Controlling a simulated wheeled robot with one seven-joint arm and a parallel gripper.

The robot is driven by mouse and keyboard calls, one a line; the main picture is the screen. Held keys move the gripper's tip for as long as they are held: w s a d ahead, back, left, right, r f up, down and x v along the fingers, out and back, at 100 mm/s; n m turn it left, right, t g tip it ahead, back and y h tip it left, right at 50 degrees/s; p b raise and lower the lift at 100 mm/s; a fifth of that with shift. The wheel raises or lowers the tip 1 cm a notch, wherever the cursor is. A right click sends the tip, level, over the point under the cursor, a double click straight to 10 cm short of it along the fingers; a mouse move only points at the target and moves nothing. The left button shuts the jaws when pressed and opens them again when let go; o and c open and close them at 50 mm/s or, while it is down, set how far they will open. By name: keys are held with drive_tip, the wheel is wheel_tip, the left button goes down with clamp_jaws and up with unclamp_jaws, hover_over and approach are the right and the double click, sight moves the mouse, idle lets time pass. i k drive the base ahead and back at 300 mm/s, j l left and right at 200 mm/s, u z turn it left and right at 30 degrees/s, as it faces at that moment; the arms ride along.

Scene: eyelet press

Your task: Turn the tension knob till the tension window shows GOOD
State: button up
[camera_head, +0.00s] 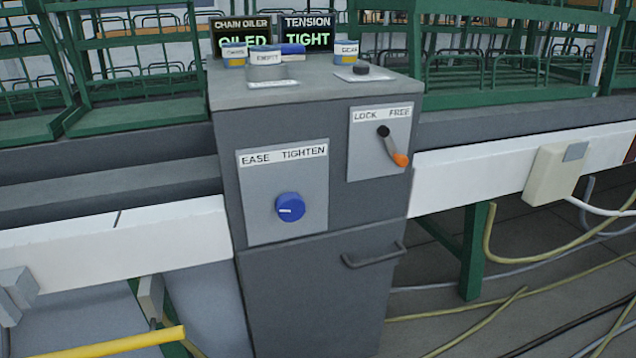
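The blue tension knob (290,207) sits on a light grey plate (262,224) marked EASE on the left and TIGHTEN on the right, on the front of a dark grey cabinet (315,290). A small white mark shows on the knob, toward its left side. The tension window (307,38) on top at the back reads TIGHT in green. A lever with an orange tip (401,160) on the LOCK FREE plate slants down to the right, its tip on the FREE side. My gripper is not in view.
The chain oiler window (241,40) reads OILED. A drawer handle (374,256) juts out below. A yellow bar (120,343) is at the lower left; hoses (470,320) lie on the right floor.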

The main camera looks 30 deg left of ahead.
sight(290, 207)
drive_tip(key=u, duration=0.4)
drive_tip(key=j+u, duration=0.1)
drive_tip(key=u, duration=0.3)
drive_tip(key=i+u, duration=0.1)
drive_tip(key=u, duration=0.75)
